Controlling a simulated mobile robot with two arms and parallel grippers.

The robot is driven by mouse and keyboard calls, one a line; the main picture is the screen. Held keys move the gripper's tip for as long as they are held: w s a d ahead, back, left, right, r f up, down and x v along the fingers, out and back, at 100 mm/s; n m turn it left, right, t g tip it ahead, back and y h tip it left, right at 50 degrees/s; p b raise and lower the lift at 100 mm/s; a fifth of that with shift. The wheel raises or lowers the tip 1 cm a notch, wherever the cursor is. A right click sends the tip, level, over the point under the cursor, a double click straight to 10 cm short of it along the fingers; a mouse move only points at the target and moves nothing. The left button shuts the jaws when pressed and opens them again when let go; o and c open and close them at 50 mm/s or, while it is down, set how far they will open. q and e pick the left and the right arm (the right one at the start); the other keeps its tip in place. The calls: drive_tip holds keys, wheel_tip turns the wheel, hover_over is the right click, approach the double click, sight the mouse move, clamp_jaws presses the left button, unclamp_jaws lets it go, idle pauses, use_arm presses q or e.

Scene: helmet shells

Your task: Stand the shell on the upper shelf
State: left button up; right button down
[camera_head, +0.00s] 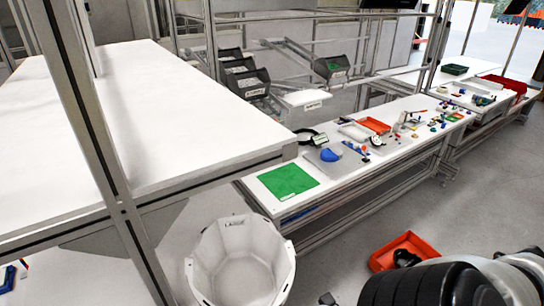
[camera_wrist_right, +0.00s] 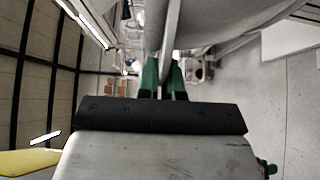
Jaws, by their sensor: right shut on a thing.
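My right gripper (camera_wrist_right: 163,78), with green fingers, is shut on the rim of a grey curved shell (camera_wrist_right: 225,22) at the top of the right wrist view. Only part of the shell shows, cut off by the picture's top edge. In the head view neither this gripper nor the shell in it is in view. A broad white shelf board (camera_head: 165,110) on a grey metal frame fills the left of the head view; its top looks bare. I cannot tell for sure that it is the upper shelf. My left gripper is not in view.
A grey frame post (camera_head: 85,110) stands before the board. A long workbench (camera_head: 245,190) carries a green mat (camera_head: 287,180), a blue dome (camera_head: 330,155) and many small parts. A white bin (camera_head: 240,262) and a red tray (camera_head: 408,248) stand on the floor.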

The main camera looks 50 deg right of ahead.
sight(207, 252)
drive_tip(key=w+d, duration=0.2)
drive_tip(key=w, duration=0.5)
drive_tip(key=w+d, duration=0.2)
drive_tip(key=w, duration=0.6)
drive_tip(key=w+d+b, duration=0.1)
drive_tip(key=w+d, duration=0.1)
drive_tip(key=w, duration=0.6)
drive_tip(key=shift+d+r, duration=0.1)
drive_tip(key=shift+d, duration=0.25)
drive_tip(key=shift+w+f+b, duration=0.2)
drive_tip(key=shift+f+b, duration=0.2)
drive_tip(key=shift+f, duration=0.05)
drive_tip(key=shift+s+f+b, duration=0.1)
drive_tip(key=shift+f+b, duration=0.35)
drive_tip(key=shift+b, duration=0.1)
drive_tip(key=shift+f+b, duration=0.5)
drive_tip(key=shift+f, duration=0.1)
drive_tip(key=c, duration=1.2)
unclamp_jaws()
drive_tip(key=shift+s+f, duration=0.1)
drive_tip(key=shift+s, duration=0.05)
